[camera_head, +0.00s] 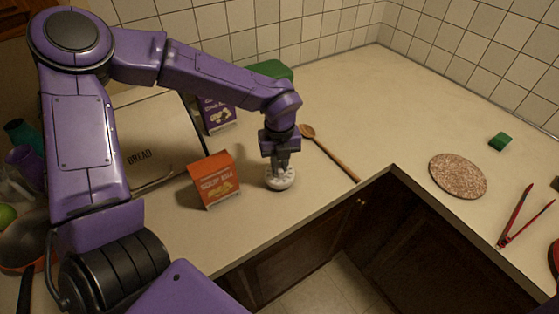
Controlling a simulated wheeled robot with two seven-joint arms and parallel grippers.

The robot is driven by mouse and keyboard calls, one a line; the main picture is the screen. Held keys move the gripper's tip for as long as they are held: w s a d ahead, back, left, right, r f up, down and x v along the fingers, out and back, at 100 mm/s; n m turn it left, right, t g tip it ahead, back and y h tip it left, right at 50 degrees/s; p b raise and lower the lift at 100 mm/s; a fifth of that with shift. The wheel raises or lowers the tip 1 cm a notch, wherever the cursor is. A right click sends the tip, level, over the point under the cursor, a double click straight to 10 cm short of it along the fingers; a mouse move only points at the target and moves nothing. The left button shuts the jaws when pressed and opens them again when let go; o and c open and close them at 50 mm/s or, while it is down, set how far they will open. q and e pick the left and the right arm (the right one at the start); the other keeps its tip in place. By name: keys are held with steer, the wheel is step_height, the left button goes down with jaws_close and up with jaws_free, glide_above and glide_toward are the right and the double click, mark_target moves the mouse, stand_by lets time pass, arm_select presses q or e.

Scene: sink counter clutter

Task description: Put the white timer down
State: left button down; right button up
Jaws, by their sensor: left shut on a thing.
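The white timer (280,180) is a small round white thing on or just above the beige counter, right of an orange box. My left gripper (280,168) points straight down over it and is shut on it. The gripper's fingers hide the timer's top. I cannot tell whether the timer's underside touches the counter. My right gripper is not in view.
An orange box (215,180) stands close left of the timer. A wooden spoon (335,155) lies to its right. Behind are a purple box (217,115) and a bread bin (150,135). A cork mat (458,176), green sponge (500,141) and red tongs (515,220) lie far right.

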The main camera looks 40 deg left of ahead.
mark_target(280, 166)
arm_select(q)
steer(key=shift+w+f, duration=0.1)
steer(key=shift+f, duration=0.3)
steer(key=shift+f, duration=0.1)
steer(key=c, duration=1.1)
jaws_free()
steer(key=shift+r, duration=0.35)
step_height(280, 166, up, 12)
steer(key=b, duration=0.1)
steer(key=shift+f+b, duration=0.15)
steer(key=shift+b, duration=0.2)
